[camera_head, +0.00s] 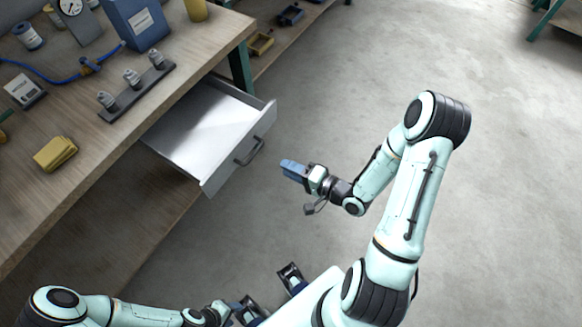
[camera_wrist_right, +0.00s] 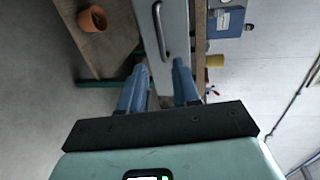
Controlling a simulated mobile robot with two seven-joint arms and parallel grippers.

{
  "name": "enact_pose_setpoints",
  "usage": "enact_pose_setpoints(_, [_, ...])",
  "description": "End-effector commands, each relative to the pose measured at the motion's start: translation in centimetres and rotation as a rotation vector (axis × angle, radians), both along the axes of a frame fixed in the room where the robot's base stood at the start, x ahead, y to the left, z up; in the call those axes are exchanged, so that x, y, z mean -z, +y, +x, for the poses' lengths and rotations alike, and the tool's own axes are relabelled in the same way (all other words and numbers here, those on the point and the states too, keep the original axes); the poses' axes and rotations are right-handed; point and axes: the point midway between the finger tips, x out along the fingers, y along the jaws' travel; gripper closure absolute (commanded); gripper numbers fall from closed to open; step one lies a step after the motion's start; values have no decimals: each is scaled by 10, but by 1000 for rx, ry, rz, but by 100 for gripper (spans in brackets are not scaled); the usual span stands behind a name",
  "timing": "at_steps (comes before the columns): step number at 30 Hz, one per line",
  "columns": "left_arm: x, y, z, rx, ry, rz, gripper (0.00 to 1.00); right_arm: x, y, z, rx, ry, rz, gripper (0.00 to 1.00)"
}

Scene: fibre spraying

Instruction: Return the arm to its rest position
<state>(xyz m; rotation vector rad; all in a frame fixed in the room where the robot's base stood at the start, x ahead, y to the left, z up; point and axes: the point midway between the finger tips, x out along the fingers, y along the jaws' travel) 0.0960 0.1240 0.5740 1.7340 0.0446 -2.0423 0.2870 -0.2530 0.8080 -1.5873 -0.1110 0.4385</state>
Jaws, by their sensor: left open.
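My right gripper (camera_head: 293,169) is held out over the floor, just right of the open drawer's front and apart from it. Its blue fingers also show in the right wrist view (camera_wrist_right: 160,68), spread apart with nothing between them. The right arm reaches up from the bottom and bends back down at its elbow. My left gripper (camera_head: 238,310) is low at the bottom edge, open, partly cut off and hard to make out. The left arm comes in low from the lower left corner.
The grey drawer (camera_head: 205,133) stands pulled out of the wooden workbench (camera_head: 100,157), looks empty, and has a dark handle (camera_head: 249,151). A rack with small bottles (camera_head: 137,91) and yellow pads (camera_head: 55,154) lie on the bench. Floor right of my right arm is clear.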

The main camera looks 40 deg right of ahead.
Motion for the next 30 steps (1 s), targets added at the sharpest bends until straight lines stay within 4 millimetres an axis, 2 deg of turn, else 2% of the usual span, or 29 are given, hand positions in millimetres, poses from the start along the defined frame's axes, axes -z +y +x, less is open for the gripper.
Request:
enact_pose_setpoints(11, [-1,0,0,0,0,0,51,4,2,1,-2,15,-12,69])
enact_pose_setpoints(14, [-5,0,2,0,-2,0,51,30,12,2,-20,95,-89,69])
enact_pose_setpoints(17, [-11,0,5,0,-6,0,51,80,35,-8,-95,268,-240,69])
enact_pose_setpoints(18, [-14,0,6,1,-7,0,51,102,47,-18,-151,352,-312,69])
enact_pose_setpoints(20, [-19,0,8,0,-9,0,51,133,65,-39,-258,477,-412,69])
enact_pose_setpoints(21, [-22,0,10,0,-11,-1,51,150,77,-56,-341,556,-472,69])
enact_pose_setpoints(24, [-28,0,12,0,-15,0,51,180,102,-101,-557,719,-584,69])
enact_pose_setpoints(27, [-32,0,15,1,-17,0,51,194,118,-141,-743,829,-646,69])
enact_pose_setpoints(30, [-34,0,16,0,-18,0,51,199,127,-166,-860,891,-669,69])
